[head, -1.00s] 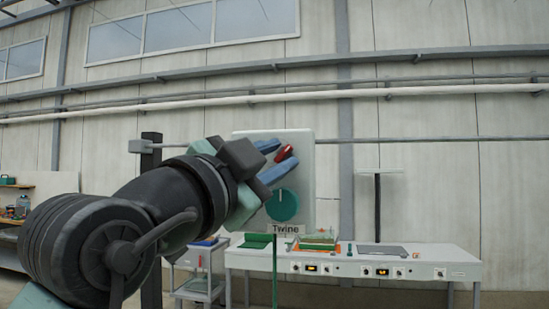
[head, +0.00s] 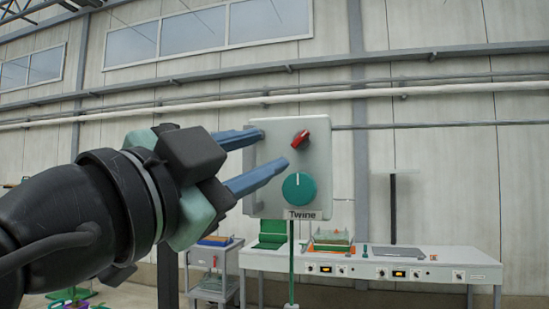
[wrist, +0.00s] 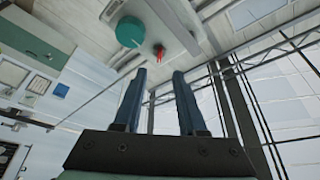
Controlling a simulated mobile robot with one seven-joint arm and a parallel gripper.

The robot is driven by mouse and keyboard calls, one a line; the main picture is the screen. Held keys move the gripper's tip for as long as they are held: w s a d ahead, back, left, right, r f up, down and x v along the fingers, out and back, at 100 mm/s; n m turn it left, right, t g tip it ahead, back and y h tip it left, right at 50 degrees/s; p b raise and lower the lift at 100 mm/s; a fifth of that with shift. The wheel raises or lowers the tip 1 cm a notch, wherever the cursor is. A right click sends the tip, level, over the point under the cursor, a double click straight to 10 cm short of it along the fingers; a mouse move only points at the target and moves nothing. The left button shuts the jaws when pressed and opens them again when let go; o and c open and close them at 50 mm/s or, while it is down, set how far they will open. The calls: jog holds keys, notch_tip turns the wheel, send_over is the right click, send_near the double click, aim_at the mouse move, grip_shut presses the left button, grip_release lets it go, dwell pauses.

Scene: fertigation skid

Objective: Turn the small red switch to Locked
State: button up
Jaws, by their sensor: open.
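The small red switch (head: 301,139) sits near the top of a pale grey panel box (head: 262,185), above a larger round green knob (head: 299,188). A label reading "Twine" is below the knob. My gripper (head: 274,149) is open and empty, with its blue fingers pointing at the box from the left. In the head view the fingertips lie left of the red switch, apart from it. In the wrist view the red switch (wrist: 159,53) and green knob (wrist: 130,31) show beyond the fingertips. I cannot read any Locked mark.
The box stands on a thin green post. Behind it is a long white bench (head: 370,264) with control panels, a tray and a dark flat plate. A grey cart (head: 214,270) stands to the left of the bench. The space right of the box is clear.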

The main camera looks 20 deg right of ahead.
jog(key=b+v, duration=0.1)
jog(key=v, duration=0.4)
jog(key=shift+d+r, duration=0.1)
dwell(0.3)
jog(key=s+a+r+n+t+y+p, duration=0.1)
jog(key=s+a+n+t+y+p, duration=0.1)
jog(key=n+t+y, duration=0.5)
jog(key=s+a+r+n+t+y+p, duration=0.2)
jog(key=n+t+y, duration=0.5)
jog(key=n, duration=0.5)
jog(key=shift+s+a+n+y+p, duration=0.4)
jog(key=shift+a+y+p, duration=0.45)
jog(key=shift+y+p, duration=0.35)
